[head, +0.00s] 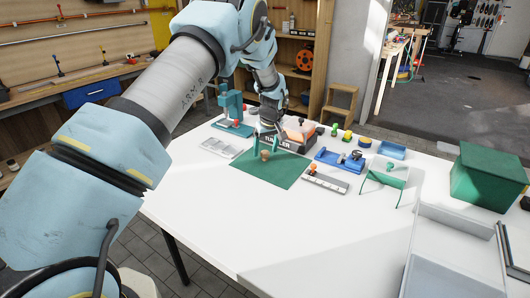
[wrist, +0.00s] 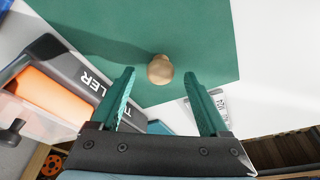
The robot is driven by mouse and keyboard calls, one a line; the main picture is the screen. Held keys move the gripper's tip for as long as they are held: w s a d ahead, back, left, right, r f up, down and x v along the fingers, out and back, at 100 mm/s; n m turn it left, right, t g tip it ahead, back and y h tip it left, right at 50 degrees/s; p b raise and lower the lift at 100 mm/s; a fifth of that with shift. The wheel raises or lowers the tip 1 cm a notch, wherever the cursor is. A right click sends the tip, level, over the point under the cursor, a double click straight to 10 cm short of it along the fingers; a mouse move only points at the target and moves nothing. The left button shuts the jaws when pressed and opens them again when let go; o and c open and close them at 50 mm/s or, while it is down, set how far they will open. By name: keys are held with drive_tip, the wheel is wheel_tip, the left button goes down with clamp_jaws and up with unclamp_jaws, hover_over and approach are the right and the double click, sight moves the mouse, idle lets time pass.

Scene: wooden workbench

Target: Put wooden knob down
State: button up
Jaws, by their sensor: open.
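The wooden knob (head: 264,155) stands on the green mat (head: 282,174) on the white table. In the wrist view the knob (wrist: 160,69) shows as a round, light-brown top near the edge of the mat (wrist: 205,30). My gripper (wrist: 160,88) is open, with its two green fingers pointing toward the knob. The knob lies just beyond the fingertips, between their lines, and no finger visibly touches it. In the head view my gripper (head: 264,143) is directly above and around the knob.
A grey and orange box marked with lettering (head: 280,141) stands close behind the mat. A blue device (head: 340,160), a grey strip with an orange knob (head: 325,182) and a teal press (head: 233,115) surround it. The front table is clear; a green box (head: 487,176) stands right.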

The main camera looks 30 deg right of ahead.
drive_tip(key=shift+w+f, duration=0.15)
drive_tip(key=shift+f, duration=0.3)
clamp_jaws()
idle(0.3)
